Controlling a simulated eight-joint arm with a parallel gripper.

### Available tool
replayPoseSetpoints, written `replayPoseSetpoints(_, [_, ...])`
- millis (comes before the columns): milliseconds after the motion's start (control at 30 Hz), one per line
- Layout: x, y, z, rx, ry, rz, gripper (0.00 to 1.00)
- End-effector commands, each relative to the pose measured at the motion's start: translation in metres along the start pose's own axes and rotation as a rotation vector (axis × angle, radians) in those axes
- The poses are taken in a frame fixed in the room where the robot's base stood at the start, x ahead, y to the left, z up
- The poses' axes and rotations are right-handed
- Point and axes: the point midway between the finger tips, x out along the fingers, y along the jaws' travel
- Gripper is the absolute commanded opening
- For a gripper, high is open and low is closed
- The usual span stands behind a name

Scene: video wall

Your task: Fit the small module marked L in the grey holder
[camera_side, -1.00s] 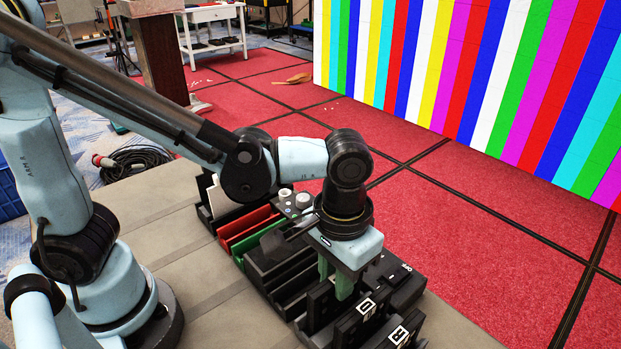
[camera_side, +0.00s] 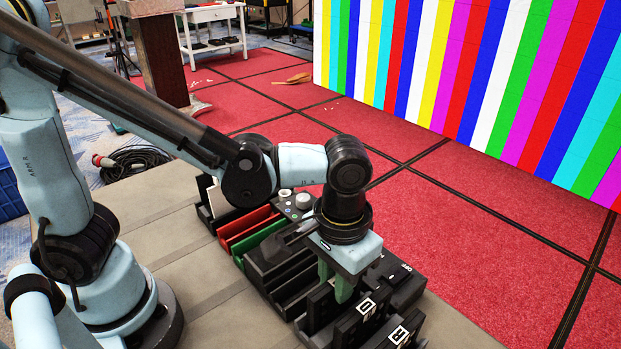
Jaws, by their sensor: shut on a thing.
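My gripper (camera_side: 336,287) points down over the row of black slots, with its green fingers low among the dark modules. It is shut on a dark module, mostly hidden by the fingers and neighbouring parts; I cannot read its mark. A black module marked D (camera_side: 366,307) stands just right of the fingers, and one marked R (camera_side: 399,335) stands nearer the camera. No L mark is visible. A dark grey slotted holder (camera_side: 288,283) lies left of the gripper, behind the modules; I cannot tell for sure whether it is the grey holder.
A red holder (camera_side: 247,229) and a green holder (camera_side: 259,244) stand farther back in the row. A small panel with knobs (camera_side: 294,204) is behind my wrist. A black box (camera_side: 401,278) lies right of the gripper. The bench top at left (camera_side: 208,285) is clear.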

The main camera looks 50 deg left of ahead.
Motion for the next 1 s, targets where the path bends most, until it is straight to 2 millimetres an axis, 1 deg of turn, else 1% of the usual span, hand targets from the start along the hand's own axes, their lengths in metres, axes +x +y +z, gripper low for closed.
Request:
replayPoseSetpoints(467, [0.0021,0.0000,0.0000,0.000,0.000,0.000,0.04])
replayPoseSetpoints(500, [0.0020,0.0000,0.0000,0.000,0.000,0.000,0.23])
replayPoseSetpoints(567, [0.0020,0.0000,0.0000,0.000,0.000,0.000,0.32])
replayPoseSetpoints(600, [0.0020,0.0000,0.0000,0.000,0.000,0.000,0.38])
replayPoseSetpoints(700, [0.0020,0.0000,0.0000,0.000,0.000,0.000,0.51])
replayPoseSetpoints(867, [0.0020,0.0000,0.0000,0.000,0.000,0.000,0.51])
replayPoseSetpoints(900, [0.0020,0.0000,0.0000,0.000,0.000,0.000,0.53])
replayPoseSetpoints(967, [0.0020,0.0000,0.0000,0.000,0.000,0.000,0.62])
replayPoseSetpoints(1000, [0.0020,0.0000,0.0000,0.000,0.000,0.000,0.64])
